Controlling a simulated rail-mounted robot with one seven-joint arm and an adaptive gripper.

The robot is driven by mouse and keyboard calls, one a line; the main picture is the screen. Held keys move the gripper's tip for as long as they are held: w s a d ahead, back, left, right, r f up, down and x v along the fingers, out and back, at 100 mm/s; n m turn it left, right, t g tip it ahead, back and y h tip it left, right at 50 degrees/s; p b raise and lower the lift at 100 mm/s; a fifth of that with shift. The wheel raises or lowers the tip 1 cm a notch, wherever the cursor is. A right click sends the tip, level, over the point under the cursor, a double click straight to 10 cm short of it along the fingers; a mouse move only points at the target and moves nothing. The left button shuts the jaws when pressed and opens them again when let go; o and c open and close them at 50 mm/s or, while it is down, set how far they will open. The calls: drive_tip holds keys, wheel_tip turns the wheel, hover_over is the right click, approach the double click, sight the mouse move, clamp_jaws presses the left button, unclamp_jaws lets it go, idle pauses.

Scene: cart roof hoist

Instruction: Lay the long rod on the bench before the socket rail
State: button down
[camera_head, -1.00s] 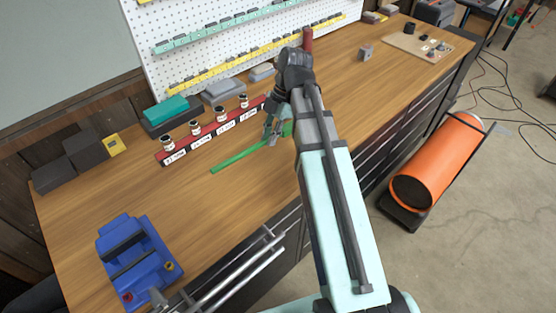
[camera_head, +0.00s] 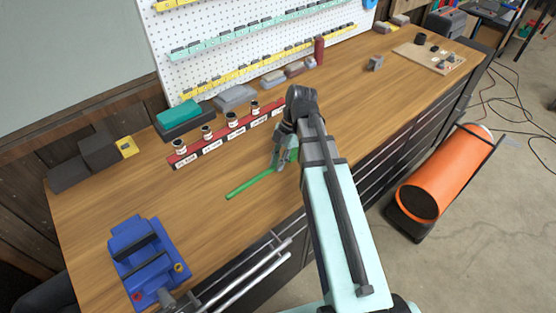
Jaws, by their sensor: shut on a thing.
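A long green rod (camera_head: 246,185) shows low over the bench (camera_head: 205,225), in front of the socket rail. Its right end runs into my gripper (camera_head: 278,163), which is shut on it. I cannot tell whether the rod touches the wood. The red socket rail (camera_head: 212,147) with white labels lies behind the rod and apart from it. Several small sockets stand on the rail. My arm hides the rail's right end and the bench to the right of the gripper.
A blue vise (camera_head: 145,258) sits at the front left. Grey boxes (camera_head: 85,165) and a teal-topped case (camera_head: 180,115) stand at the back. A pegboard (camera_head: 230,50) rises behind. A dark red cylinder (camera_head: 319,50) stands near it. Bare wood lies between vise and rail.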

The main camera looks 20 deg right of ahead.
drive_tip(key=shift+f, duration=0.2)
drive_tip(key=shift+f, duration=0.1)
drive_tip(key=c, duration=1.1)
unclamp_jaws()
drive_tip(key=shift+b+v, duration=0.35)
drive_tip(key=shift+v, duration=0.55)
drive_tip(key=p+v, duration=0.3)
drive_tip(key=v, duration=0.7)
drive_tip(key=shift+r, duration=0.35)
